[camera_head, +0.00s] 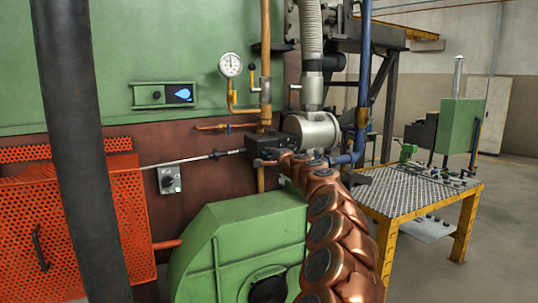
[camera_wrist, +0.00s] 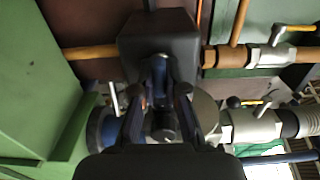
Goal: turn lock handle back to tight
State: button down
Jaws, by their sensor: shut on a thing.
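A dark box-shaped actuator (camera_wrist: 158,35) sits on the pipe in the upper middle of the wrist view. A short grey-blue handle (camera_wrist: 160,72) projects from it towards me. My gripper (camera_wrist: 160,98) has its two dark fingers on either side of this handle and is shut on it. The exact contact and the handle's angle are hard to make out in the dark. In the head view the same dark actuator (camera_head: 267,146) sits at the far end of my copper-coloured arm. My gripper and the handle are mostly hidden there.
A thin rod (camera_head: 195,160) runs left from the actuator. A green blower housing (camera_head: 240,245) stands below. A grey cylinder (camera_head: 315,131) and blue pipe (camera_head: 345,158) lie close on the right. A pressure gauge (camera_head: 230,65) is above. A yellow-framed table (camera_head: 415,190) stands at right.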

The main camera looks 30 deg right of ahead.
jog(key=c, duration=1.2)
grip_release()
